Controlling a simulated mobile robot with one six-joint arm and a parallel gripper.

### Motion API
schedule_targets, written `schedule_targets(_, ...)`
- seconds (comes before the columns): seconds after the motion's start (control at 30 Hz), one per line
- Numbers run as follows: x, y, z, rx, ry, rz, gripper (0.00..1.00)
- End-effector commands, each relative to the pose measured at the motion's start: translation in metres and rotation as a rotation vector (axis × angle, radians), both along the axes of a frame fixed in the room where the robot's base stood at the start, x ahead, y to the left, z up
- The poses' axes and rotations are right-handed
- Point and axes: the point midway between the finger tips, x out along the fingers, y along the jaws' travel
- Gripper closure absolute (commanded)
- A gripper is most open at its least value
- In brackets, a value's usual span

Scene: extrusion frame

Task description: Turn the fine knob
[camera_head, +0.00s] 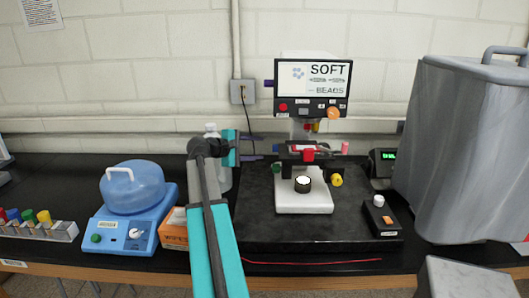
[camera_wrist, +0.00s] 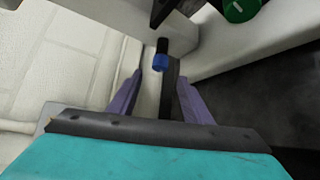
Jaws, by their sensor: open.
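A white microscope (camera_head: 305,203) with a screen on top stands on a dark slab. A green knob (camera_head: 276,168) is on its left side and a yellow knob (camera_head: 337,180) on its right. The wrist view shows the green knob (camera_wrist: 240,9) at the top right and a small blue-ended knob (camera_wrist: 160,61) on a dark shaft. Which knob is the fine one is not marked legibly. My gripper (camera_head: 262,147) is left of the microscope; its purple fingers (camera_wrist: 160,78) are open and empty. The blue knob appears ahead, in line with the gap; contact is not visible.
A bottle (camera_head: 212,133) stands behind my arm. A blue centrifuge-like device (camera_head: 131,188) and an orange box (camera_head: 174,230) lie left. A small black control box (camera_head: 380,215) and a large grey covered object (camera_head: 455,145) crowd the right.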

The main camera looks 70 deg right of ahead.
Motion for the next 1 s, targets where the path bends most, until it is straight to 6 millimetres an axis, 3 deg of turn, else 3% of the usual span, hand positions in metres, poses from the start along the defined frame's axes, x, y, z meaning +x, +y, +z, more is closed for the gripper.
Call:
schedule_targets(0.1,0.007,0.015,0.004,-0.001,0.0,0.001,0.55)
schedule_targets(0.33,0.015,0.031,0.011,0.0,0.0,0.0,0.55)
schedule_targets(1.0,0.016,0.033,0.012,0.0,0.0,0.0,0.55)
